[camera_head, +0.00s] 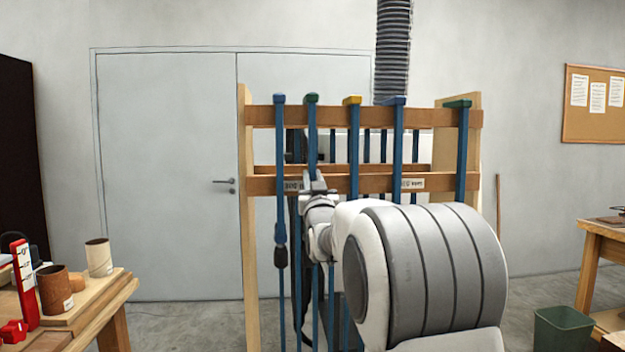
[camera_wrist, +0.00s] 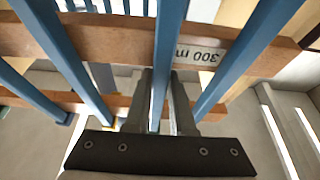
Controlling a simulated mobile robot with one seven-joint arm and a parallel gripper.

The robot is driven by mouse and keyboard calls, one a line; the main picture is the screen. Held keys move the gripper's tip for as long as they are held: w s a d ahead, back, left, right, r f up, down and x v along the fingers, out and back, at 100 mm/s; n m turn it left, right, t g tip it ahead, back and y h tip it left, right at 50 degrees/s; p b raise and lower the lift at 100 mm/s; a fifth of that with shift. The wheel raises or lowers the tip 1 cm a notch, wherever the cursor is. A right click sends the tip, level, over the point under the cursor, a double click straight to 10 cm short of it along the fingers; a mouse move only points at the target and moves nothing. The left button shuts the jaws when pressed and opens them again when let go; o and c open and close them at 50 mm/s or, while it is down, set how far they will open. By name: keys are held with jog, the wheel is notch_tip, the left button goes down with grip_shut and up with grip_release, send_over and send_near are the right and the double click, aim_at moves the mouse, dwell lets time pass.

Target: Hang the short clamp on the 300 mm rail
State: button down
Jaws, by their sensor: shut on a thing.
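My gripper (camera_head: 314,180) is shut on a blue clamp bar (camera_wrist: 161,95) that runs between its fingers in the wrist view (camera_wrist: 160,78). In the head view this appears to be the green-topped clamp (camera_head: 312,130), shorter-looking above my gripper; its lower part is hidden by my arm. Its head is at the height of the rack's upper front rail (camera_head: 332,117). I cannot tell whether it rests on that rail. The lower front rail (camera_head: 340,184) carries a label reading 300 (camera_head: 292,185), which shows upside down in the wrist view (camera_wrist: 207,55).
Other blue clamps hang close on both sides: a blue-topped one (camera_head: 280,150), a yellow-topped one (camera_head: 354,150), another blue-topped one (camera_head: 398,150) and a green-topped one (camera_head: 463,150). Wooden posts (camera_head: 249,250) bound the rack. A workbench (camera_head: 100,300) stands left, a green bin (camera_head: 562,330) right.

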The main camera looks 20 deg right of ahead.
jog(key=shift+r, duration=0.15)
jog(key=c, duration=0.7)
grip_release()
jog(key=shift+f, duration=0.25)
jog(key=b+v, duration=0.1)
jog(key=v, duration=1.6)
jog(key=shift+s, duration=0.2)
jog(key=b+v, duration=0.4)
jog(key=v, duration=0.2)
